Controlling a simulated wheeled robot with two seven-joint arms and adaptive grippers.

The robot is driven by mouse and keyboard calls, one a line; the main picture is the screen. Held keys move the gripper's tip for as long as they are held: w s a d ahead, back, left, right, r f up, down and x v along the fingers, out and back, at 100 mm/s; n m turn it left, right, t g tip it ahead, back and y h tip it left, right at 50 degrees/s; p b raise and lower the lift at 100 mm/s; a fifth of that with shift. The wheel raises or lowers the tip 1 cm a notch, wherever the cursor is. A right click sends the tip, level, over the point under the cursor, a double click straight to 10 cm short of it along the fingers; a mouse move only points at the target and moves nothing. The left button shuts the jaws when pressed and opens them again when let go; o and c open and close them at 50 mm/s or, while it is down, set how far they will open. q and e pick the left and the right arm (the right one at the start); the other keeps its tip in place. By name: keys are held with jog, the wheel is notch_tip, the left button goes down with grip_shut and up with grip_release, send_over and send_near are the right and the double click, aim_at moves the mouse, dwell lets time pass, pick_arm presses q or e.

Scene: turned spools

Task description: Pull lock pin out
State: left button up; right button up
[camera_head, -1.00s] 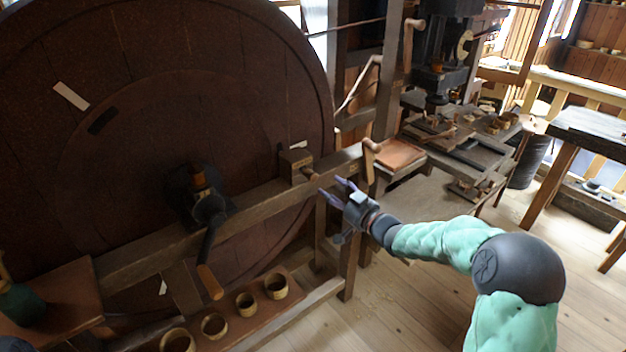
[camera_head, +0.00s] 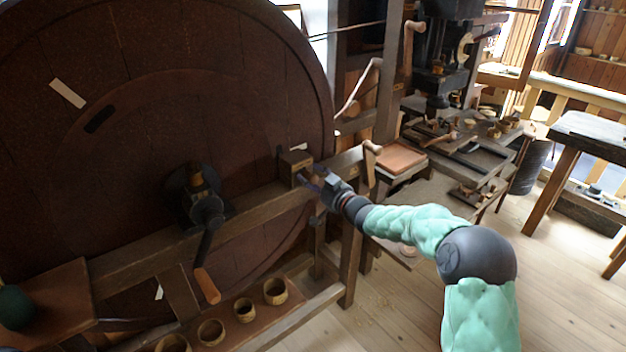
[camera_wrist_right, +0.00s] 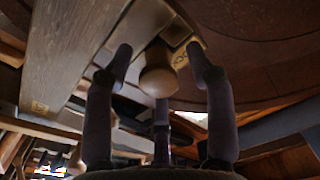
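The lock pin shows in the wrist view as a pale wooden knob (camera_wrist_right: 158,80) sticking out of a wooden block (camera_head: 294,166). The block sits on the wooden beam in front of the large dark wheel. My right gripper (camera_head: 316,182) is at the pin's end of the block. In the wrist view its dark fingers (camera_wrist_right: 158,68) stand apart around the knob, with gaps visible at both sides. In the head view the gripper partly hides the pin. I cannot tell whether the lower finger touches the knob. My left gripper is out of view.
The large wheel (camera_head: 120,130) fills the left, with a crank handle (camera_head: 207,285) at its middle. Wooden cups (camera_head: 245,310) stand on a low shelf below. A post with a wooden peg (camera_head: 372,148) stands just right of the block. Open floor lies at lower right.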

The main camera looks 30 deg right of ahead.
aim_at(316, 180)
grip_shut()
jog(key=shift+p+v, duration=0.45)
jog(key=shift+v, duration=1.2)
jog(key=shift+r, duration=0.1)
jog(key=shift+c, duration=0.8)
grip_release()
jog(key=shift+o, duration=1.1)
jog(key=shift+s, duration=0.15)
